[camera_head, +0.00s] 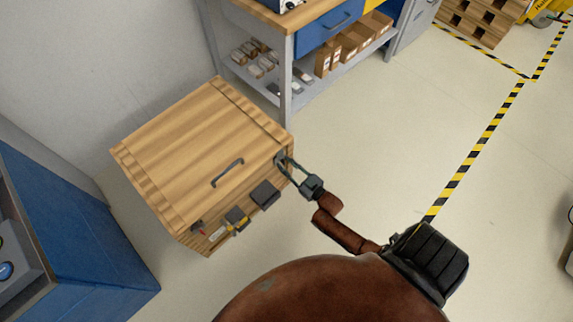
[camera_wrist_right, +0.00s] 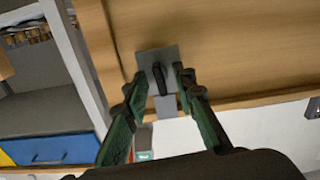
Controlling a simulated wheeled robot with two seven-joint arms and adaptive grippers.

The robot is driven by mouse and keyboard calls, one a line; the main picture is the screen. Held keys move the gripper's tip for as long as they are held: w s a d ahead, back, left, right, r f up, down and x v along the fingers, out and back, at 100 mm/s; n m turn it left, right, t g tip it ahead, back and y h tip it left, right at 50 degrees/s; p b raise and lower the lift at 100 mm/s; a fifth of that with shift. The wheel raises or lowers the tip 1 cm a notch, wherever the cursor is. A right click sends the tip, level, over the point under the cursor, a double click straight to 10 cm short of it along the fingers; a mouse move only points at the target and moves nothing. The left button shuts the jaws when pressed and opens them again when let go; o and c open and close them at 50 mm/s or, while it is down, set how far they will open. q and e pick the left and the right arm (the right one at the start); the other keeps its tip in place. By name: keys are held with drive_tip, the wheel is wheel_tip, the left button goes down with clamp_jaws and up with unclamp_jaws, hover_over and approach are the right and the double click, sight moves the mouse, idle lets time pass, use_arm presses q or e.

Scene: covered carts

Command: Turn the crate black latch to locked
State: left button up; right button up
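The wooden crate (camera_head: 190,140) stands at the left in the head view, its lid down. In the right wrist view, a black latch (camera_wrist_right: 158,78) sits on a grey plate (camera_wrist_right: 146,62) on the wooden face, its lever nearly upright in that picture. My right gripper (camera_head: 285,165) is at the crate's right front corner and hides the latch in the head view. In the wrist view, its green-sided fingers (camera_wrist_right: 157,86) are open, with the latch between the tips. I cannot tell whether they touch it. My left gripper is not in view.
A grey handle (camera_head: 228,172) is on the lid. A workbench (camera_head: 285,60) stands behind, a blue cabinet (camera_head: 70,240) at left.

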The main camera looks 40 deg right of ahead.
drive_tip(key=s, duration=1.2)
drive_tip(key=shift+d, duration=0.45)
drive_tip(key=shift+f, duration=0.1)
drive_tip(key=s+a+f+m+g+h, duration=0.1)
drive_tip(key=s+a+f+g, duration=0.3)
drive_tip(key=s+f+g, duration=0.8)
use_arm(q)
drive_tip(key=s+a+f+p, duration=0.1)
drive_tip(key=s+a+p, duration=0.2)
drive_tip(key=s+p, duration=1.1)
drive_tip(key=p, duration=0.5)
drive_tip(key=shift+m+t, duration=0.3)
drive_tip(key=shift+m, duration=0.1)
use_arm(e)
drive_tip(key=s+f+g, duration=0.2)
drive_tip(key=s+f, duration=0.1)
drive_tip(key=s, duration=1.5)
drive_tip(key=s+a+f+g, duration=0.1)
drive_tip(key=s+f+g, duration=0.2)
drive_tip(key=s, duration=1.5)
drive_tip(key=shift+s+f+g, duration=0.2)
drive_tip(key=shift+f+g, duration=0.1)
drive_tip(key=shift+f, duration=0.1)
